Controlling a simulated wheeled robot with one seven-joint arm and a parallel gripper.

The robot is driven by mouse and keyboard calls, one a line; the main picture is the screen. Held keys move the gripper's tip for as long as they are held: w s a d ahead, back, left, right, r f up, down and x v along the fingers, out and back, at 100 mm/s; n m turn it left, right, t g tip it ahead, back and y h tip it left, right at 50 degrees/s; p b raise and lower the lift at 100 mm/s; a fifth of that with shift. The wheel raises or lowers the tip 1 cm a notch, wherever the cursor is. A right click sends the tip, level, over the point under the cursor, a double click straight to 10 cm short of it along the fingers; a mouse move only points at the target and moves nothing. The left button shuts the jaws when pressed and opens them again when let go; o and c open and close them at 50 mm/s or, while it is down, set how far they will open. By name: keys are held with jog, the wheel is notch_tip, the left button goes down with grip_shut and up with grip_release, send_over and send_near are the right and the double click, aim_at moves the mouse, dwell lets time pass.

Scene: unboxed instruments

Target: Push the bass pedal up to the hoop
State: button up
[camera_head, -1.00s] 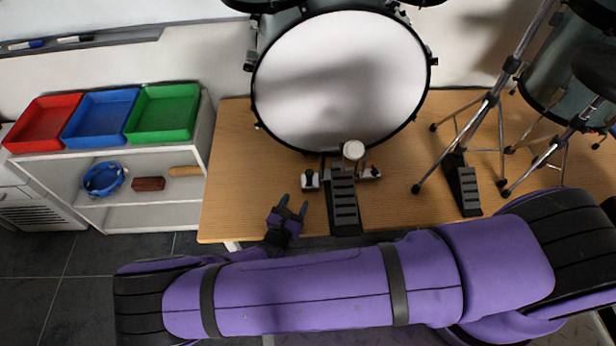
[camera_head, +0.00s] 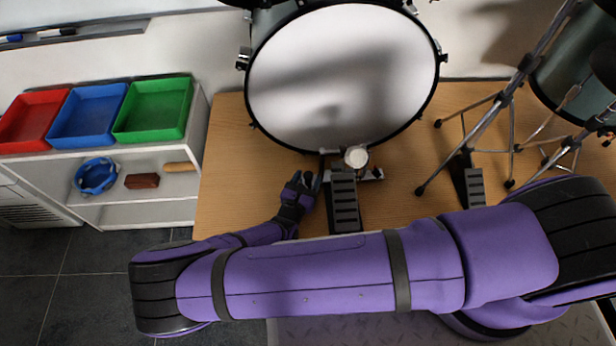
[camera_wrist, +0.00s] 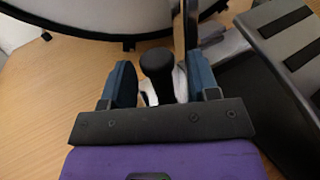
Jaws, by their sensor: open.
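The bass pedal (camera_head: 344,203) lies on the wooden platform in front of the bass drum, its black ribbed footboard pointing toward me and its pale round beater (camera_head: 356,157) near the drum head. The hoop (camera_head: 318,151) is the drum's black rim; in the wrist view its lower edge (camera_wrist: 130,38) crosses the top. My gripper (camera_head: 310,178) is just left of the pedal. In the wrist view my gripper (camera_wrist: 164,84) is open, its blue fingers on either side of a black knob (camera_wrist: 158,64) on the pedal's left side. Whether they touch it I cannot tell.
A hi-hat stand with its own pedal (camera_head: 474,187) stands to the right, its legs spread. A white shelf (camera_head: 150,212) with red, blue and green trays is at left. Bare platform (camera_head: 232,150) lies left of my gripper.

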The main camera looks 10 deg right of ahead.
jog(key=shift+c, duration=0.5)
grip_shut()
jog(key=shift+w, duration=2.7)
jog(key=shift+r, duration=0.1)
jog(key=shift+o, duration=0.5)
grip_release()
jog(key=shift+w+d, duration=0.1)
jog(key=v, duration=1)
jog(key=shift+s, duration=0.4)
